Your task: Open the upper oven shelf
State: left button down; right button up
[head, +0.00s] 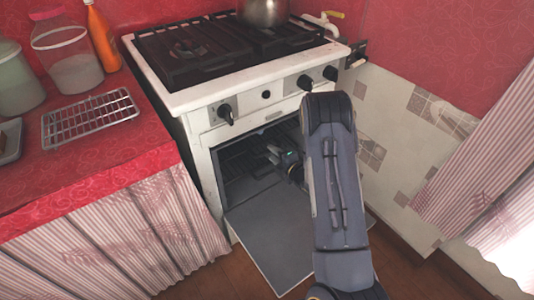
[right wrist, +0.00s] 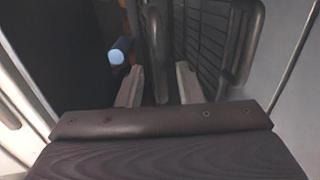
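The white oven (head: 210,130) stands below the stove top, with its door (head: 270,235) folded down open. Dark wire shelves (head: 238,158) show inside the cavity. My right gripper (head: 274,154) is inside the oven opening, beside the shelves at their right part. In the right wrist view, its two pale fingers (right wrist: 158,85) are apart, with a dark bar (right wrist: 158,45) between them. Dark shelf slats (right wrist: 205,45) show beyond the right finger. I cannot tell whether the fingers touch the bar, or which shelf it belongs to. My left gripper is not in view.
A pot (head: 263,12) stands on the stove top (head: 215,45). The red counter (head: 90,165) at left holds a wire rack (head: 90,117), jars and an orange bottle (head: 102,40). A tiled wall (head: 395,130) is close on the right of the oven.

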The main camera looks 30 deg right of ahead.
jog(key=shift+x, duration=1.85)
grip_shut()
